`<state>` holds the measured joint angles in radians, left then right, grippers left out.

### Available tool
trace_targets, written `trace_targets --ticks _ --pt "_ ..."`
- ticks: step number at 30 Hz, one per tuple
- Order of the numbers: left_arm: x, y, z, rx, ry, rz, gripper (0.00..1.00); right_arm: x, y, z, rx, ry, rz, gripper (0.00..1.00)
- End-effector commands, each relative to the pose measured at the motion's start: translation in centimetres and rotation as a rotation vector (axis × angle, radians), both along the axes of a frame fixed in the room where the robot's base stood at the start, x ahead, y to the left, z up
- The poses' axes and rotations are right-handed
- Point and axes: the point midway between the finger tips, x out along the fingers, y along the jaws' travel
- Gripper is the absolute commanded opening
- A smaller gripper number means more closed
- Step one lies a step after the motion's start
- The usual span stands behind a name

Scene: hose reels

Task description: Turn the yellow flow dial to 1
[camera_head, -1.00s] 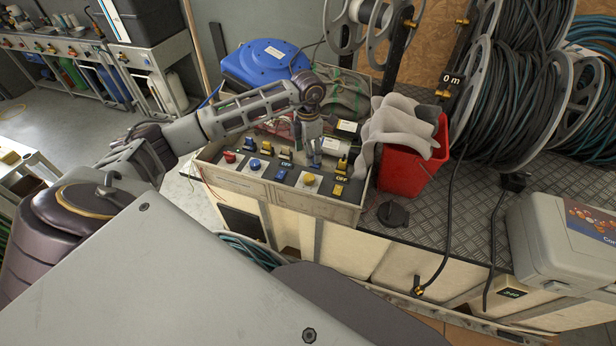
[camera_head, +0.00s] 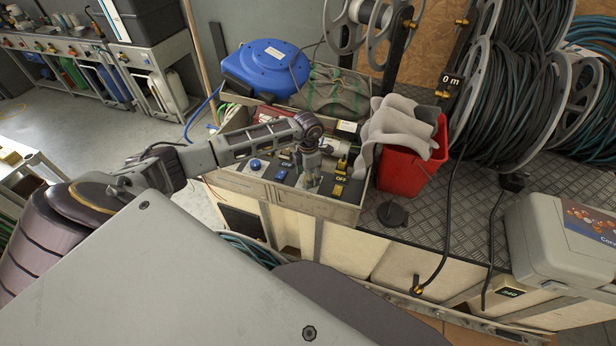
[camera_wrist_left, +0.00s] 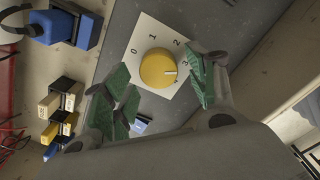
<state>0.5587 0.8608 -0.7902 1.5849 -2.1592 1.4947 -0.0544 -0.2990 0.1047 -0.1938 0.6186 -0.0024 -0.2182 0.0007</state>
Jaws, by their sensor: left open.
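The yellow flow dial (camera_wrist_left: 158,69) is a round knob on a white plate (camera_wrist_left: 143,36) numbered from 0 upward. Its white mark points toward about the 3. My left gripper (camera_wrist_left: 161,80) is open, with a green-padded finger on either side of the dial in the wrist view; I cannot tell whether either pad touches it. In the head view my left gripper (camera_head: 308,180) points down over the panel and mostly hides the dial. My right gripper is not in view.
A blue dial (camera_head: 255,165) and an OFF switch (camera_head: 338,189) flank the gripper on the panel. In the wrist view a blue block (camera_wrist_left: 50,26) and yellow switches (camera_wrist_left: 65,86) are at left.

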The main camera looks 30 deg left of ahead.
Motion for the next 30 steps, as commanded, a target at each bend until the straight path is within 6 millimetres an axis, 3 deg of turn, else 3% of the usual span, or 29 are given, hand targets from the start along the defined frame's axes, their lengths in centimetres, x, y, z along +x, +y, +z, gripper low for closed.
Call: trace_targets --ticks 14,25,30 --pt "0.0 0.0 -0.9 0.001 -0.001 -0.001 0.58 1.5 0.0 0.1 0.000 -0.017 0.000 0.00" --pt "0.0 0.0 -0.9 0.001 -0.001 0.000 0.12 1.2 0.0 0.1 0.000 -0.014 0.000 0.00" --pt "0.0 0.0 -0.9 0.001 -0.001 0.004 0.12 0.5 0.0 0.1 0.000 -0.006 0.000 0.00"
